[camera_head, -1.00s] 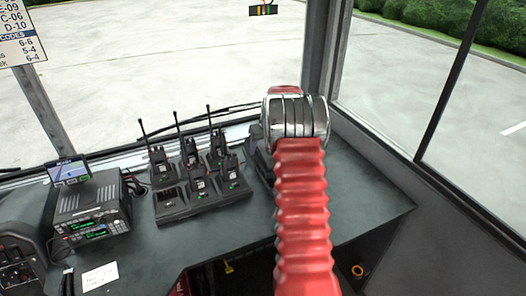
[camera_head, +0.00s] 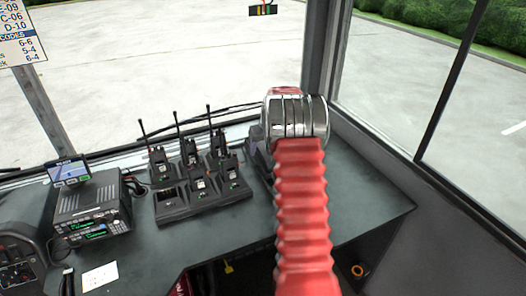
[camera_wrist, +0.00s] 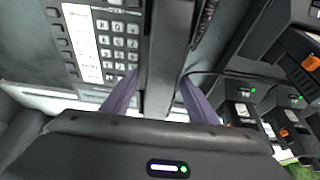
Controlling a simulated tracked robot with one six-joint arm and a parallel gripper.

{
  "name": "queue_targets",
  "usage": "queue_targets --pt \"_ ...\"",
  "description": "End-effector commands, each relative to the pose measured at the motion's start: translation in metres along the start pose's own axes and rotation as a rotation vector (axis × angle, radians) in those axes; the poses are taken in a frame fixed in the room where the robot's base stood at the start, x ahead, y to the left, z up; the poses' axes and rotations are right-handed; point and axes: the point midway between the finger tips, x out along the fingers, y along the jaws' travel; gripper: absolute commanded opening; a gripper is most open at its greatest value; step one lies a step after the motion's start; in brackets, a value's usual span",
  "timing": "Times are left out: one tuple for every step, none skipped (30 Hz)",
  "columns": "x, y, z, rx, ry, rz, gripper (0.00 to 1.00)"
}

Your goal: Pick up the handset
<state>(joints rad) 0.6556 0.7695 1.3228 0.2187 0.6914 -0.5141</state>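In the wrist view, the dark handset (camera_wrist: 166,62) runs lengthwise down the middle of a desk phone. The phone's keypad (camera_wrist: 119,40) and white label strip show to its left. My gripper (camera_wrist: 160,76) has its two purple fingers apart, one on each side of the handset. A narrow gap seems to show beside the left finger; contact on the right side cannot be told. In the head view, my red arm and its metal wrist hide the gripper and most of the phone; a dark edge of the phone (camera_head: 258,152) shows left of the wrist.
Several handheld radios with antennas stand in a charger (camera_head: 205,202) left of my arm; part of it shows at the right in the wrist view. A radio unit (camera_head: 90,212) and a paper note (camera_head: 99,276) are further left. Windows border the desk (camera_head: 372,205).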

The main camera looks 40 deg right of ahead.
Motion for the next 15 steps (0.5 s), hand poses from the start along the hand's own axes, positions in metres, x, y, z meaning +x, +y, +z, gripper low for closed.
queue_targets --pt "0.0007 -0.0003 0.0008 0.0 -0.002 -0.001 0.49" --pt "0.0007 -0.0003 0.0008 0.001 -0.002 -0.001 0.47" --pt "0.0007 -0.0004 0.0008 0.001 -0.002 -0.001 0.44" --pt "0.0007 -0.0004 0.0008 0.001 -0.002 -0.001 0.42" --pt "0.0007 -0.0005 0.0008 0.0 -0.002 -0.001 0.4" --pt "0.0008 -0.0006 0.0008 0.0 -0.002 -0.001 0.37" --pt "0.0007 -0.0006 0.0008 0.0 -0.002 -0.001 0.35" --pt "0.0007 -0.0006 0.0008 0.0 -0.002 -0.001 0.33" --pt "0.0007 -0.0006 0.0007 0.0 -0.002 -0.001 0.3" --pt "0.0006 -0.0005 0.0007 0.0 -0.002 -0.001 0.28" --pt "0.0006 -0.0005 0.0006 0.0 -0.002 -0.001 0.26" --pt "0.0005 -0.0005 0.0006 0.0 -0.001 -0.001 0.23" --pt "0.0005 -0.0004 0.0005 0.0 -0.001 -0.001 0.21" --pt "0.0004 -0.0004 0.0005 0.0 -0.001 -0.001 0.19" --pt "0.0004 -0.0004 0.0004 0.0 -0.001 -0.001 0.16"
